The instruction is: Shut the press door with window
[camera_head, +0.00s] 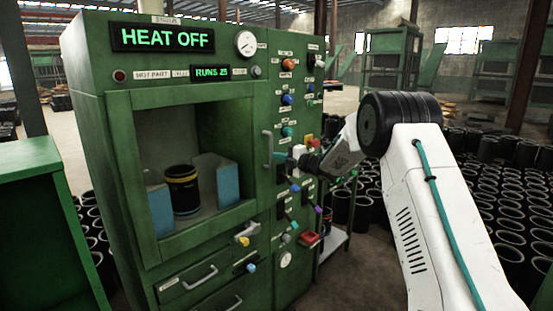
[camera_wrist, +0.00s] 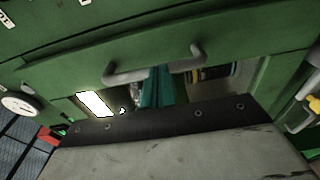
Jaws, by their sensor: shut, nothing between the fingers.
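The press door (camera_head: 185,243) is a green frame around a window on the left part of the green press. Its frame lies across the opening; I cannot tell whether a small gap remains. A bent grey handle (camera_head: 267,145) is at its right edge. In the wrist view the handle (camera_wrist: 155,66) runs across the green frame, with the window below it. Through the window a black sleeve with a yellow band (camera_head: 183,190) stands between blue blocks. My gripper (camera_head: 312,162) is shut and empty, right of the handle, by the control panel. Its contact with anything is unclear.
Drawers with handles (camera_head: 200,278) are below the door. A green cabinet (camera_head: 45,225) stands at left. Many black sleeves (camera_head: 500,190) cover the floor at right.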

